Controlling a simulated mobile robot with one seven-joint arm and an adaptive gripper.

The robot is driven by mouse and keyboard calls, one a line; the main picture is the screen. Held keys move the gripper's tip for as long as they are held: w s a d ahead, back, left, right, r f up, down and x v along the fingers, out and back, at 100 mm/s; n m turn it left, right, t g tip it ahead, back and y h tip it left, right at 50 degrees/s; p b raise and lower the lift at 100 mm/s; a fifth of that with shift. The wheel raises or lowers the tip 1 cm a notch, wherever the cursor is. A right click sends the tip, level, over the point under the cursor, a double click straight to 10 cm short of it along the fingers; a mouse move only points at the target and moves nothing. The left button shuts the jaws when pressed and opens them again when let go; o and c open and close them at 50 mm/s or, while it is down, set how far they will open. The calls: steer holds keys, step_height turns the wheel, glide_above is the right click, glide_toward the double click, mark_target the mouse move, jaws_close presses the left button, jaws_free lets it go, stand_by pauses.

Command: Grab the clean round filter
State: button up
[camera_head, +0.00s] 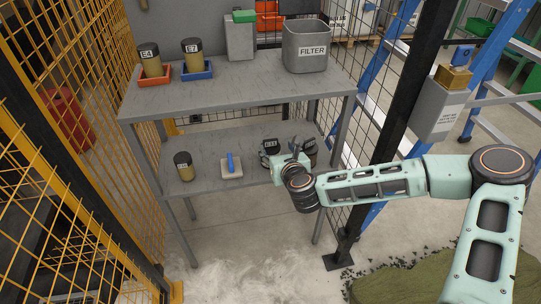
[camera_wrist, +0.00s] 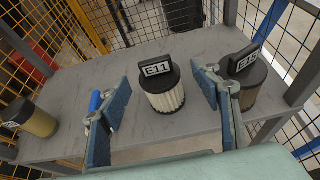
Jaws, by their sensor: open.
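The clean-looking round filter, a white pleated cylinder with a black handled cap labelled E11 (camera_wrist: 165,90), stands upright on the lower grey shelf. In the head view it is partly hidden behind my gripper (camera_head: 290,160). In the wrist view my open gripper (camera_wrist: 163,98) has one blue-grey finger on each side of it, with visible gaps.
A blue-handled item (camera_head: 231,164) lies on a pale pad on the lower shelf. The upper shelf holds filters E4 (camera_head: 150,60) and E7 (camera_head: 193,59) on red and blue trays, and a grey FILTER bin (camera_head: 306,52). Shelf posts and mesh fencing bound the sides.

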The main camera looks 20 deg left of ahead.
mark_target(271, 141)
steer(key=x, duration=0.2)
steer(key=b+x, duration=0.1)
steer(key=x, duration=0.2)
steer(key=shift+s+a+r, duration=0.15)
steer(key=shift+a, duration=0.25)
jaws_close()
steer(key=shift+r, duration=0.15)
